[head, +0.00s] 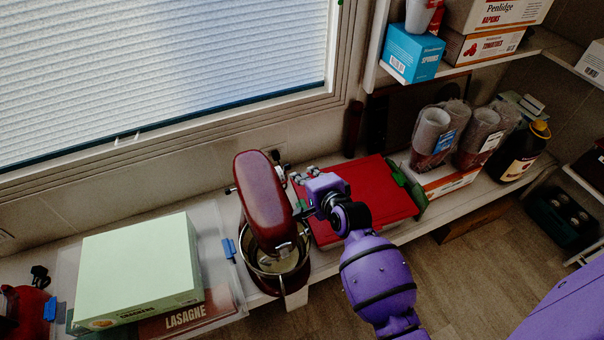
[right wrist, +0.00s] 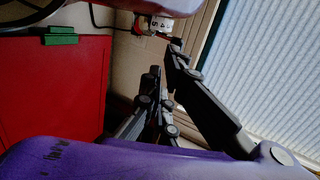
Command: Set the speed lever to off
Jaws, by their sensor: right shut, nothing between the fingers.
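The red stand mixer (head: 262,195) stands on the shelf below the window, with its metal bowl (head: 275,262) under the head. In the right wrist view, part of the mixer (right wrist: 168,6) shows at the top edge, with a small white numbered speed plate (right wrist: 158,22) on its side. A small dark piece beside the plate may be the speed lever; its setting cannot be read. My right gripper (head: 298,194) is shut and empty, close to the mixer's right side. In the wrist view its dark fingers (right wrist: 165,60) point toward the plate; contact cannot be told. My left gripper is not seen.
A red lidded box (head: 375,195) lies right of the mixer, under my right forearm. A pale green carton (head: 140,265) and a lasagne box (head: 188,312) sit left. Stacked cups (head: 432,135) and a dark bottle (head: 518,155) stand farther right. The window (head: 160,70) is behind.

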